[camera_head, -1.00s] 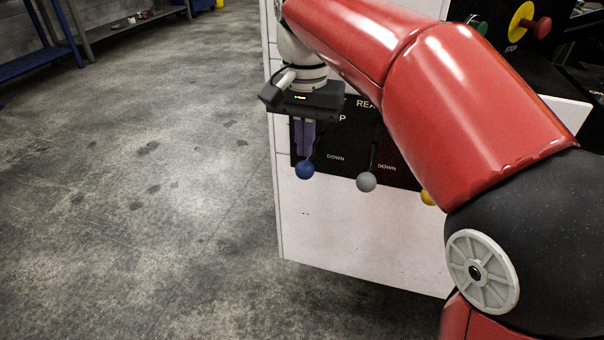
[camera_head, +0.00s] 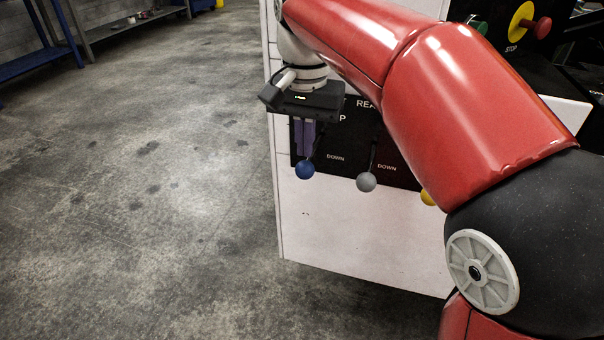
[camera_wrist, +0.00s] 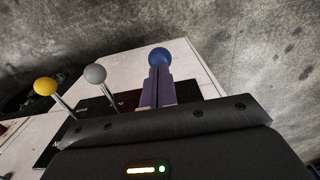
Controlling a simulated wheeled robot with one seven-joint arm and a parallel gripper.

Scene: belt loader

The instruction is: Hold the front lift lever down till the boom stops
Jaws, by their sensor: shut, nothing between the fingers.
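The lever with the blue knob (camera_head: 304,170) is the leftmost of the levers on the black panel of the white cabinet. My gripper (camera_head: 303,153) points down over this lever, its purple fingers shut with nothing between them. The fingertips are right at the blue knob; whether they touch it I cannot tell. In the wrist view the blue knob (camera_wrist: 159,57) shows just beyond the tips of the fingers (camera_wrist: 158,76). The lever's stem and its label are mostly hidden by my gripper. The boom is not recognisable in these views.
A grey-knobbed lever (camera_head: 366,182) stands just right of the blue one, and a yellow-knobbed lever (camera_head: 428,198) is partly behind my red arm. A red stop button (camera_head: 543,27) is at the upper right. The concrete floor to the left is clear.

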